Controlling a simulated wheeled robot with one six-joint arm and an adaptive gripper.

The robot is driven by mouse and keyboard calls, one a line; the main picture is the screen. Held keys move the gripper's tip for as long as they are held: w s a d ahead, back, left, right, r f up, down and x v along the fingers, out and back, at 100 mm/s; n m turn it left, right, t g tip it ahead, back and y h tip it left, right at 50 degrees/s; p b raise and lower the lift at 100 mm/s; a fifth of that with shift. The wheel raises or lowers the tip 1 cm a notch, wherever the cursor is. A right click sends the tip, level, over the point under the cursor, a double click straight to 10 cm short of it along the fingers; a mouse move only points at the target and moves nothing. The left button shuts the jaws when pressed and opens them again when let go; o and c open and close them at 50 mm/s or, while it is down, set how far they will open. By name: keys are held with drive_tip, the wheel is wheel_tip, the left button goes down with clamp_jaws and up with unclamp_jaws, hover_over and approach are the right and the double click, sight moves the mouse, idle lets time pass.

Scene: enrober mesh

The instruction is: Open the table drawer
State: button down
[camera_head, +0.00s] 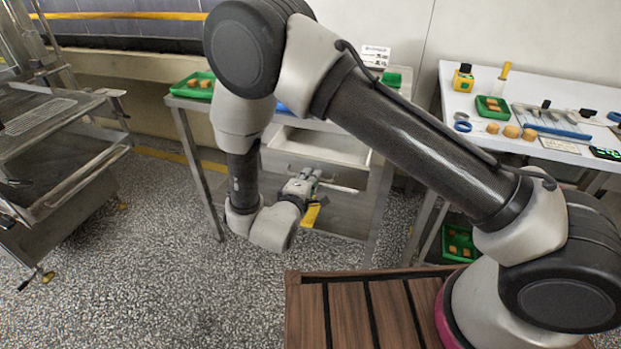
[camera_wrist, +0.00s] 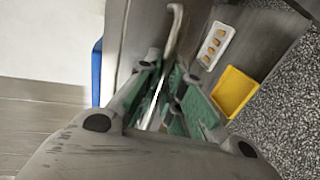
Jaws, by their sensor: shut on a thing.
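The table drawer (camera_head: 318,146) juts out from under the small metal table between my arm links. Its pale inside shows from above, so it stands partly open and looks empty where visible. My gripper (camera_head: 306,182) is at the drawer's front, shut on the bar handle (camera_head: 338,188), whose end sticks out to the right. In the wrist view, the green-padded fingers (camera_wrist: 165,98) close around the handle (camera_wrist: 175,30). My arm hides part of the drawer and the table top.
The metal table (camera_head: 188,104) carries a green tray (camera_head: 193,85) of brown pieces. A white worktable (camera_head: 540,150) with tools stands right, a metal rack (camera_head: 60,150) left. A yellow bin (camera_wrist: 233,92) and a pale tray (camera_wrist: 216,45) show below. Speckled floor (camera_head: 180,290) is clear in front.

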drive_tip(key=f+v, duration=0.1)
drive_tip(key=v, duration=0.6)
drive_tip(key=shift+f, duration=0.3)
drive_tip(key=shift+s, duration=0.15)
drive_tip(key=c, duration=1.8)
unclamp_jaws()
drive_tip(key=v, duration=0.7)
drive_tip(key=shift+s+a, duration=0.1)
drive_tip(key=shift+s, duration=0.1)
